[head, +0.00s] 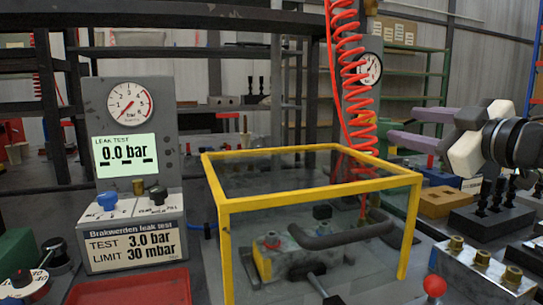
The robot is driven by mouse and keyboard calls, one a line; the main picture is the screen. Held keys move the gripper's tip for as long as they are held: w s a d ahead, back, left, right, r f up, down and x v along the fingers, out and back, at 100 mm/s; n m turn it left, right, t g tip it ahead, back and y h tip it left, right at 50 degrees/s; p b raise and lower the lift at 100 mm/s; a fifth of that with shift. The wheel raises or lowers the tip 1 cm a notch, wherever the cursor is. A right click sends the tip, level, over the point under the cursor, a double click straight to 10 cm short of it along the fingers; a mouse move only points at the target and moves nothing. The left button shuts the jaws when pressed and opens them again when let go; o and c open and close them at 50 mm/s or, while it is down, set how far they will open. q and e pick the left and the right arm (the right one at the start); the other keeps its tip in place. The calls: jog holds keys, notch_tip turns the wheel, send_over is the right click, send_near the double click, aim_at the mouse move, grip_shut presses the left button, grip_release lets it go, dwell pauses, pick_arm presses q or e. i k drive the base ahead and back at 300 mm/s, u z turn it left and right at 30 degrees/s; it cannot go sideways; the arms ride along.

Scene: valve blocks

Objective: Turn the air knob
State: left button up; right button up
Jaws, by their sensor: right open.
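The leak test unit (130,225) stands at the left, with a blue knob (107,201) and a black knob (157,194) on its sloping top. The labels under these knobs are too small to read surely, so I cannot tell which one is the air knob. The unit's display (125,155) reads 0.0 bar, and the gauge (129,101) above it has a red needle. My right gripper (400,127) is at the right, raised, its two purple fingers pointing left, apart and empty. It is far from both knobs. My left gripper is not in view.
A yellow-framed clear guard (310,200) stands in the middle over a valve block and a dark bent handle. A coiled red hose (352,75) hangs behind it. A red tray (130,290) lies in front of the unit. A dial (24,282) sits at lower left, metal blocks (480,268) at lower right.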

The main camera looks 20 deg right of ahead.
aim_at(158, 195)
jog(key=k, duration=1.5)
